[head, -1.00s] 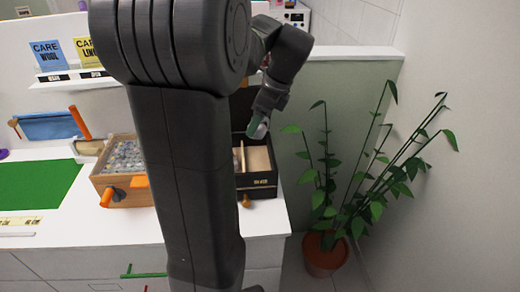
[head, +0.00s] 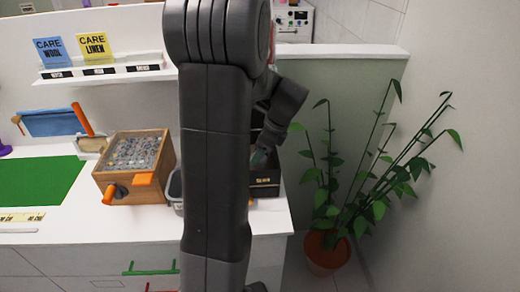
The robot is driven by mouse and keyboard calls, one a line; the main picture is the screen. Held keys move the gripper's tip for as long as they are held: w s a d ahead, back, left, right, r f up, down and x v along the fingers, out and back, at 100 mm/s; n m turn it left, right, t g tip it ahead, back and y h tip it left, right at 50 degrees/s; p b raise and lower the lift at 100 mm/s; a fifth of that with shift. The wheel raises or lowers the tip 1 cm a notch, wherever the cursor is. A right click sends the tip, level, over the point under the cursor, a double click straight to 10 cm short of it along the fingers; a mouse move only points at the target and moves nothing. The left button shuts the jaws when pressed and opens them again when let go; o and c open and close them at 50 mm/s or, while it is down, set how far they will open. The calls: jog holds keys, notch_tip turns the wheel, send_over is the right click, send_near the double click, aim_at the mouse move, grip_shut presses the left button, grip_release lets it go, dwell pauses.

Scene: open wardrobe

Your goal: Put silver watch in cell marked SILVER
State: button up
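A dark box (head: 266,190) stands at the right end of the white counter, with small, unreadable gold lettering on its front. My arm covers its left part and most of its inside, so I cannot make out its cells or a SILVER mark. My gripper (head: 259,159) is low at the box, partly hidden behind my own arm. I cannot tell whether its fingers are open or shut, or whether they hold anything. I cannot make out the silver watch in this view.
A wooden box (head: 135,165) with an orange-handled crank stands left of my arm, beside a partly hidden grey tray (head: 176,188). A green mat (head: 40,182) lies at the left. A potted plant (head: 328,250) stands right of the counter, by the wall.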

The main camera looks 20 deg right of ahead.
jog(key=shift+w+d+f, duration=0.2)
jog(key=shift+w+f, duration=0.3)
jog(key=shift+w, duration=0.15)
jog(key=shift+f, duration=0.1)
jog(key=shift+f, duration=0.1)
jog(key=o, duration=0.8)
jog(key=v, duration=1.2)
